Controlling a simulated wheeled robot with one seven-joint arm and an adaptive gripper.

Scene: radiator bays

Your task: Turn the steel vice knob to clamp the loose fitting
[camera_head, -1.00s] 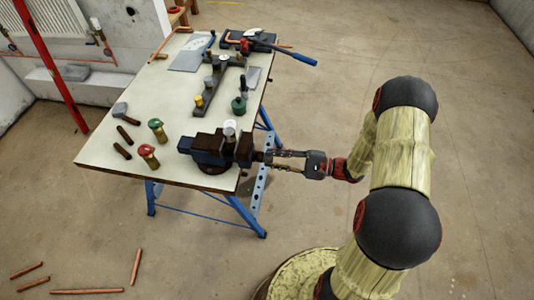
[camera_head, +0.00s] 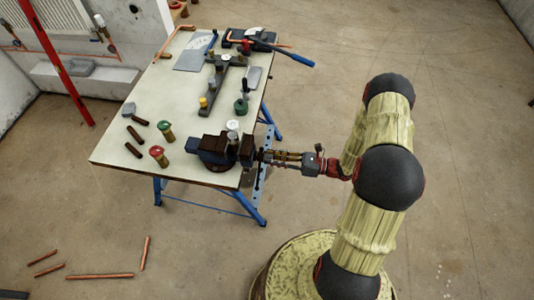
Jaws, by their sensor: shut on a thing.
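The blue vice (camera_head: 212,158) with dark brown jaws sits at the near right corner of the workbench. A pale metal fitting (camera_head: 232,131) stands upright at the vice's jaws; I cannot tell how tightly it is held. My gripper (camera_head: 266,156) reaches in from the right, level with the vice's screw end. It is shut on the steel vice knob at the bench's right edge; the fingers and the vice's dark end hide most of the knob.
The workbench (camera_head: 125,158) carries red-topped (camera_head: 158,155) and green-topped (camera_head: 166,131) valves, short dark pipes, a grey manifold (camera_head: 213,90) and a blue-handled tool (camera_head: 290,57). Blue trestle legs (camera_head: 240,208) stand below. Copper pipes (camera_head: 98,276) lie on the floor. Floor to the right is clear.

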